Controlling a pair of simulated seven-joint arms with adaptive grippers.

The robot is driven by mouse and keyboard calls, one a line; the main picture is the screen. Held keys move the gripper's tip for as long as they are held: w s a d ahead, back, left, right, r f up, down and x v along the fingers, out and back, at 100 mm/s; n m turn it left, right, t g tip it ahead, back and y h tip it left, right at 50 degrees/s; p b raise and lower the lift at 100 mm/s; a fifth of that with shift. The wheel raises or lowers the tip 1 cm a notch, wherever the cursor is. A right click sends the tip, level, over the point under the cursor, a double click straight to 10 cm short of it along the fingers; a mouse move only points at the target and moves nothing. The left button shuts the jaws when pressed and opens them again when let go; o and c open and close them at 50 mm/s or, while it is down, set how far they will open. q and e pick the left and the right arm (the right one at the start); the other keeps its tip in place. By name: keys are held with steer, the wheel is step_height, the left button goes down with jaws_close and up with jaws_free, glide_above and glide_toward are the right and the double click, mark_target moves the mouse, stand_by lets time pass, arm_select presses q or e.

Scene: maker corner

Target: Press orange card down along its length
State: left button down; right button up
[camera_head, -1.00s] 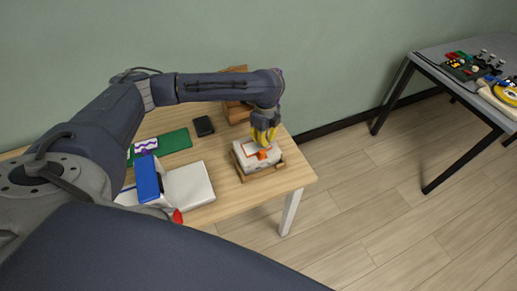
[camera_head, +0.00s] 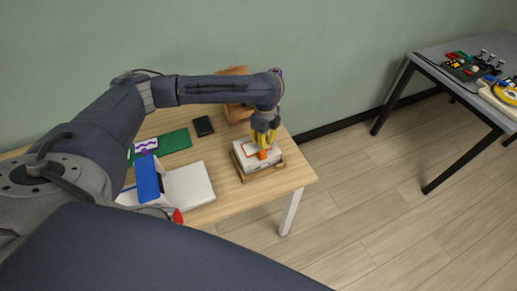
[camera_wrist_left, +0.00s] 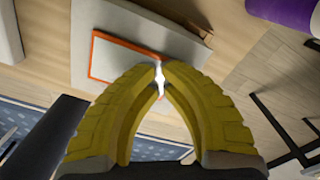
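My left gripper (camera_head: 265,137) has yellow fingers and points down over a white block (camera_head: 243,161) on the table's right end. In the left wrist view the curved fingers (camera_wrist_left: 160,72) meet at their tips, with only a bright sliver between them. I see nothing clearly held. An orange patch (camera_head: 262,154), seemingly the orange card, shows right below the fingertips on the block. In the left wrist view a thin orange outline (camera_wrist_left: 92,58) frames a pale panel on the block, partly hidden by the fingers. I cannot tell whether the tips touch it. My right gripper is out of view.
A wooden tray (camera_head: 278,168) holds the white block. A wooden piece (camera_head: 236,112) stands behind it, with a black item (camera_head: 203,126) and green mat (camera_head: 174,141) to the left. A white box (camera_head: 190,190) and blue object (camera_head: 147,178) stand nearer. A grey table (camera_head: 432,62) is far right.

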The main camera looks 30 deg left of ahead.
arm_select(q)
steer(key=shift+r, duration=2.45)
